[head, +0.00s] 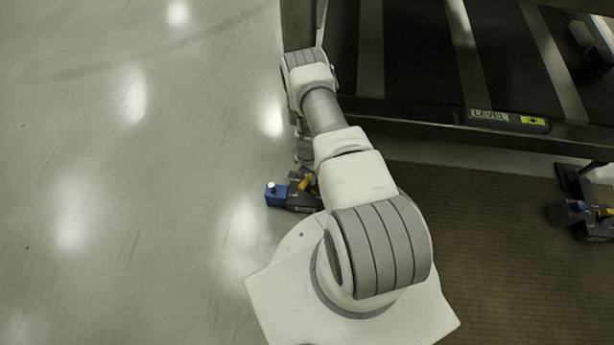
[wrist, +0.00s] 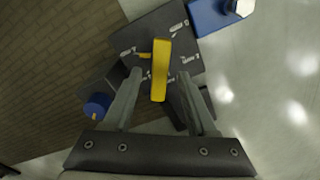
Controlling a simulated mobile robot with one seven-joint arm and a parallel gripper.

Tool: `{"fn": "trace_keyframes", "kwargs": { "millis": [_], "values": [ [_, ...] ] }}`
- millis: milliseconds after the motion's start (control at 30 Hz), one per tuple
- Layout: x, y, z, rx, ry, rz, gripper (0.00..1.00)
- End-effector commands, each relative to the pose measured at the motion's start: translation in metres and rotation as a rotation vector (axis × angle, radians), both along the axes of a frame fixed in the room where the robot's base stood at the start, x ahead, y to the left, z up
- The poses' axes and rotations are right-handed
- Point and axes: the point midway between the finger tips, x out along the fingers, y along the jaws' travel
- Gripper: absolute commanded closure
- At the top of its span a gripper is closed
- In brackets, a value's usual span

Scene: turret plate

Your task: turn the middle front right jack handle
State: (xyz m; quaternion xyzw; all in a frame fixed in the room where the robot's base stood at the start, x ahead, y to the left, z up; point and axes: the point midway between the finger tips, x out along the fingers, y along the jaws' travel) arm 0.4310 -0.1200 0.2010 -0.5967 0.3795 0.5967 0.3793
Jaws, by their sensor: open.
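The yellow jack handle (wrist: 160,70) stands out from a dark jack body (wrist: 190,62) with white markings in the wrist view. My gripper (wrist: 159,75) is open, with one finger on each side of the handle and a visible gap to each. I cannot tell how deep the handle sits between the fingers. In the head view the jack's yellow handle (head: 305,182) shows low beside my arm, near a blue block (head: 277,195). My arm hides part of the jack, and the gripper is hard to make out there.
A dark frame with a level (head: 506,120) on its edge stands at the upper right. Another jack (head: 590,222) stands at the far right on a brown mat (head: 475,235). A blue round knob (wrist: 97,106) is left of my fingers. Open grey floor (head: 130,190) lies left.

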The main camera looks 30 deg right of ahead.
Motion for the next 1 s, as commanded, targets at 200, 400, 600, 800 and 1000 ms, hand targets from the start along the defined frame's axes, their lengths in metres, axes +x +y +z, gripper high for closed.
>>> {"fn": "trace_keyframes", "kwargs": {
  "millis": [200, 400, 600, 800, 1000],
  "values": [
    [0.001, -0.001, 0.060, -0.001, -0.003, -0.001, 0.43],
    [0.001, 0.000, 0.107, 0.000, -0.001, -0.001, 0.43],
    [0.001, 0.000, 0.140, 0.000, -0.001, -0.001, 0.43],
    [0.000, 0.000, 0.153, 0.000, 0.000, -0.001, 0.43],
    [0.000, 0.000, 0.154, 0.000, 0.000, -0.001, 0.43]
  ]
}}
